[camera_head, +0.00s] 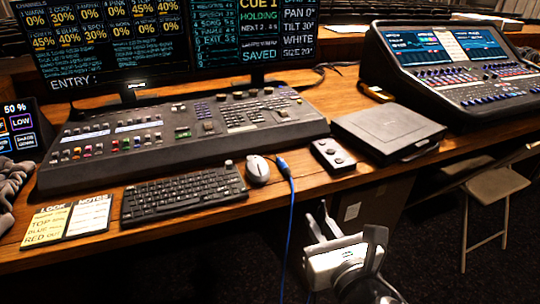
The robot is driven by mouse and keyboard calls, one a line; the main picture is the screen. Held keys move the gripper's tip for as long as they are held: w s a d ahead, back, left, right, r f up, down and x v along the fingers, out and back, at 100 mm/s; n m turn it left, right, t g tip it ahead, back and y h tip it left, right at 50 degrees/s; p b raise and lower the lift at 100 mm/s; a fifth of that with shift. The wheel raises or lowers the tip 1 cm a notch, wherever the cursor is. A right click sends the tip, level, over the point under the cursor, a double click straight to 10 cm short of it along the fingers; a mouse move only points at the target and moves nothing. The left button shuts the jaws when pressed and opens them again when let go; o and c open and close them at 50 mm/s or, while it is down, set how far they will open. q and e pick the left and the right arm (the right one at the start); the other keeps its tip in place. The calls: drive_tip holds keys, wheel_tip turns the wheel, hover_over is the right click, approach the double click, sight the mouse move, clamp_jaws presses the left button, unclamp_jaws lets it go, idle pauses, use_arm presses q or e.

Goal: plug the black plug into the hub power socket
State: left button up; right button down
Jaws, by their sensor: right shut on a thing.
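My right gripper (321,224) is in front of the desk's front edge, with its fingers pointing up toward the desk. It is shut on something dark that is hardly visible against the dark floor. This appears to be the black plug, but its shape is not clear. A small dark box (332,155) with several round light features lies near the desk's front edge, beyond the gripper and apart from it. I cannot tell whether it is the hub, and no power socket can be made out. My left gripper is not in view.
A blue cable (290,215) hangs over the desk edge, its blue connector (283,166) beside the white mouse (257,170). A keyboard (184,195), a lighting console (190,130), a closed black case (387,130) and a mixer (455,70) crowd the desk. A folding chair (495,185) stands right.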

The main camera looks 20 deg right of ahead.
drive_tip(key=a+r+n+g+y, duration=0.3)
drive_tip(key=a+r+n+y, duration=0.5)
drive_tip(key=a, duration=0.5)
drive_tip(key=s+r+y, duration=0.1)
drive_tip(key=y, duration=0.1)
drive_tip(key=shift+g+y, duration=0.3)
drive_tip(key=shift+g, duration=0.1)
drive_tip(key=shift+w, duration=0.1)
drive_tip(key=w+a+f+n+g+y, duration=0.3)
drive_tip(key=a+f+n+g+y, duration=0.1)
drive_tip(key=g, duration=0.1)
drive_tip(key=shift+w+f+n, duration=0.2)
drive_tip(key=shift+w+n, duration=0.1)
